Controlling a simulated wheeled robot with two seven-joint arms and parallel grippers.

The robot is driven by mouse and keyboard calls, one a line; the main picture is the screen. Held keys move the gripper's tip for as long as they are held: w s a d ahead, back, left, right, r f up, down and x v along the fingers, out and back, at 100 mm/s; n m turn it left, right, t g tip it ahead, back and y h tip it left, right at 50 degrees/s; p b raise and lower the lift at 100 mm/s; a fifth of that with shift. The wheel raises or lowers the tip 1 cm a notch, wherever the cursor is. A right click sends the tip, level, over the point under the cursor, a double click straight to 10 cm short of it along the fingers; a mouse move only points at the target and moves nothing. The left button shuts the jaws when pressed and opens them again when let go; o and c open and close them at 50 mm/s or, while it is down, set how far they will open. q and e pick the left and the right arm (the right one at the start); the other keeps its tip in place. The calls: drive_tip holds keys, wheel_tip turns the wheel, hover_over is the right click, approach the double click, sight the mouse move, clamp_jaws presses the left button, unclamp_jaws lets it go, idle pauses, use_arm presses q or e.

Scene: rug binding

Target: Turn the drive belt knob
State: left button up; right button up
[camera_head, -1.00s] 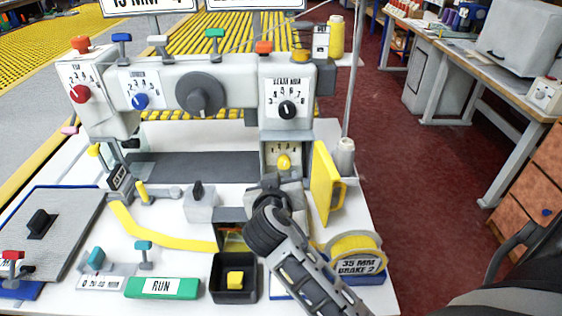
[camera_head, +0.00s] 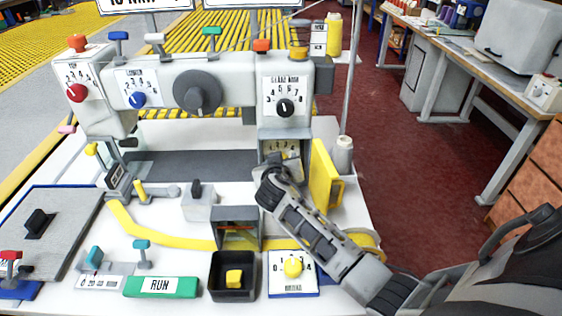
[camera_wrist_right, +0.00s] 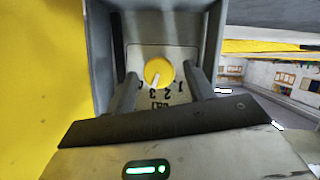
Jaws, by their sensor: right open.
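A yellow round knob (camera_wrist_right: 158,72) with a pale pointer mark sits on a white numbered dial plate inside a grey recess. In the head view the dial plate (camera_head: 283,146) shows at the machine's lower right, but my gripper hides its knob. My right gripper (camera_head: 274,170) is at this recess. In the right wrist view its fingers (camera_wrist_right: 161,84) are open, one on each side of the knob, with visible gaps. I cannot tell whether the tips reach as deep as the knob. The plate's lettering is upside down and partly hidden. My left gripper is not in view.
An open yellow door (camera_head: 322,175) stands just right of the recess. A black knob (camera_head: 285,107) is above it. A thread spool (camera_head: 343,155) stands at right.

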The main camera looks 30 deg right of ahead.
drive_tip(key=c, duration=1)
drive_tip(key=shift+o, duration=0.2)
drive_tip(key=shift+m, duration=0.3)
idle(1.1)
drive_tip(key=o, duration=1)
drive_tip(key=shift+c, duration=0.2)
drive_tip(key=b+v, duration=0.1)
drive_tip(key=v, duration=1.1)
drive_tip(key=shift+s+d+b, duration=0.15)
drive_tip(key=shift+s+b, duration=0.05)
drive_tip(key=shift+b, duration=0.1)
